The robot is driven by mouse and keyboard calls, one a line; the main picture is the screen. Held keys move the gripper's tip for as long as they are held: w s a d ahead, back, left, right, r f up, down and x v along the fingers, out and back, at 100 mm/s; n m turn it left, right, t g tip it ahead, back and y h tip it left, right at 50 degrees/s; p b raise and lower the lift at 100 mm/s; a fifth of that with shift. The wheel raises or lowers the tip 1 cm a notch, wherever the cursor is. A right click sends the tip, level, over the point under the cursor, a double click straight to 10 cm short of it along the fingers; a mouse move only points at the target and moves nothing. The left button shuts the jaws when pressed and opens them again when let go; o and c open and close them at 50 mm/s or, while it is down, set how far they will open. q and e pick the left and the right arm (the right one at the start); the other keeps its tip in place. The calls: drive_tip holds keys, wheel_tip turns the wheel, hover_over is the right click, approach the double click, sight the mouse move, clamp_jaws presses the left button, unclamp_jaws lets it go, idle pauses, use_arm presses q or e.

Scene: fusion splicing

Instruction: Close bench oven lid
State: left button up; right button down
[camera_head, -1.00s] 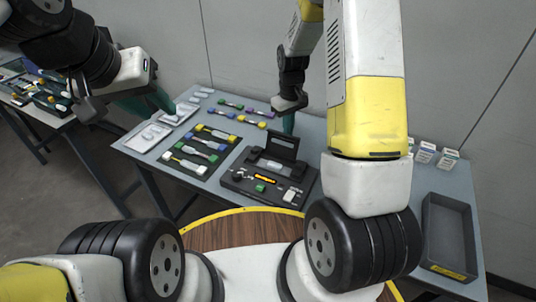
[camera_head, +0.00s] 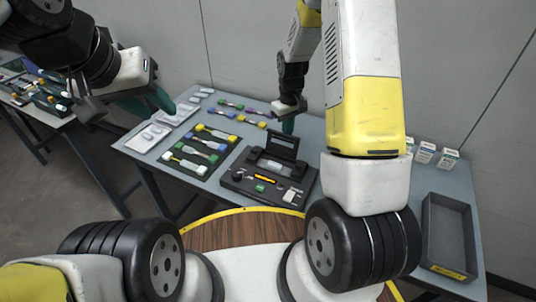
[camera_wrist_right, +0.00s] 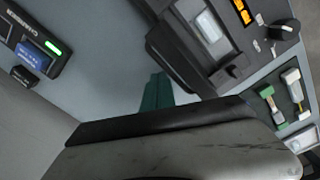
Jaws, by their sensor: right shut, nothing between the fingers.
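The bench oven (camera_head: 268,188) is a dark box on the table, with a small screen and buttons on its top. Its dark lid (camera_head: 282,146) stands raised at the back edge. My right gripper (camera_head: 288,125) is shut and empty, its green fingertips just behind and above the lid; whether they touch it I cannot tell. In the right wrist view the green fingers (camera_wrist_right: 157,92) point down beside the oven (camera_wrist_right: 215,50). My left gripper (camera_head: 160,99) hangs over the table's left side, away from the oven; its finger opening is unclear.
A tray of coloured tools (camera_head: 203,152) lies left of the oven, with white trays (camera_head: 150,137) beyond. A grey bin (camera_head: 448,232) is at right. A charger (camera_wrist_right: 38,45) shows in the wrist view. My right arm hides part of the table.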

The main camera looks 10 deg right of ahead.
sight(284, 139)
drive_tip(key=shift+s, duration=0.1)
drive_tip(key=shift+s+a+f, duration=0.1)
drive_tip(key=shift+s+a, duration=0.4)
drive_tip(key=shift+s, duration=0.2)
drive_tip(key=shift+s+a+f, duration=0.1)
drive_tip(key=shift+s+a, duration=0.35)
drive_tip(key=shift+s, duration=0.2)
drive_tip(key=shift+s+a+r, duration=0.1)
drive_tip(key=shift+s+a, duration=0.45)
drive_tip(key=shift+s, duration=0.3)
drive_tip(key=shift+s+a+r, duration=0.1)
drive_tip(key=shift+s+a, duration=0.45)
drive_tip(key=shift+s, duration=0.25)
wheel_tip(284, 139, up, 7)
drive_tip(key=w, duration=0.1)
drive_tip(key=shift+d, duration=0.35)
